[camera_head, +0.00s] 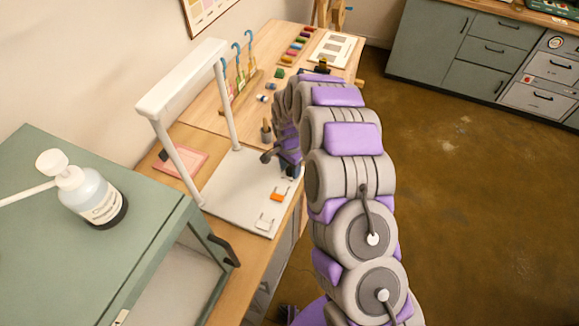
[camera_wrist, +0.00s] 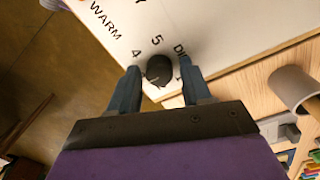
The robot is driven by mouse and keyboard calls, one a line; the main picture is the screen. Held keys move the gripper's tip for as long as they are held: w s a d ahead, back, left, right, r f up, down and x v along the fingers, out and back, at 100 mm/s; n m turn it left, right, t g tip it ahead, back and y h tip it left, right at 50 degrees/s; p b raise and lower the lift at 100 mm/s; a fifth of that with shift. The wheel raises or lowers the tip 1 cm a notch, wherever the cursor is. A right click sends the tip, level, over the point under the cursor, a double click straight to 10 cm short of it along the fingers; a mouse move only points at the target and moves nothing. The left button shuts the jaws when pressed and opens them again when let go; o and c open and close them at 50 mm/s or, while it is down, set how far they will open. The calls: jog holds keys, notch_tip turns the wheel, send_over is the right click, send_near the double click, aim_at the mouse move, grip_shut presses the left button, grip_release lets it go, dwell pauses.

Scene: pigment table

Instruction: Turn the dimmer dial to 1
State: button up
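The dimmer dial is a small round black knob (camera_wrist: 158,69) on a pale panel. In the wrist view, printed numbers 4 and 5 stand beside it, and part of a label starting "DI" is cut off by a finger. My gripper (camera_wrist: 162,88) has one dark blue finger on each side of the knob, with a gap showing; I cannot tell whether either touches it. In the head view, my gripper (camera_head: 291,168) is low over the right edge of the white lamp base (camera_head: 232,195). The dial's setting is not readable.
An orange switch (camera_head: 277,197) and a white switch (camera_head: 264,222) sit on the base near my gripper. A white lamp frame (camera_head: 182,80) stands over the base. A green cabinet (camera_head: 110,260) with a bottle (camera_head: 92,195) is at left.

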jog(key=c, duration=0.8)
jog(key=shift+c, duration=0.2)
jog(key=shift+n, duration=0.3)
jog(key=n+p, duration=0.1)
jog(key=n, duration=0.3)
jog(key=shift+r+n, duration=0.1)
jog(key=shift+n, duration=0.2)
jog(key=n, duration=0.4)
jog(key=shift+n+p, duration=0.3)
jog(key=shift+p, duration=0.1)
jog(key=n, duration=0.3)
jog(key=shift+n, duration=0.3)
jog(key=n, duration=0.3)
jog(key=shift+a+n+p, duration=0.1)
jog(key=shift+n+p, duration=0.2)
jog(key=shift+p, duration=0.1)
jog(key=n, duration=0.6)
jog(key=shift+n+t, duration=0.3)
jog(key=shift+n, duration=0.1)
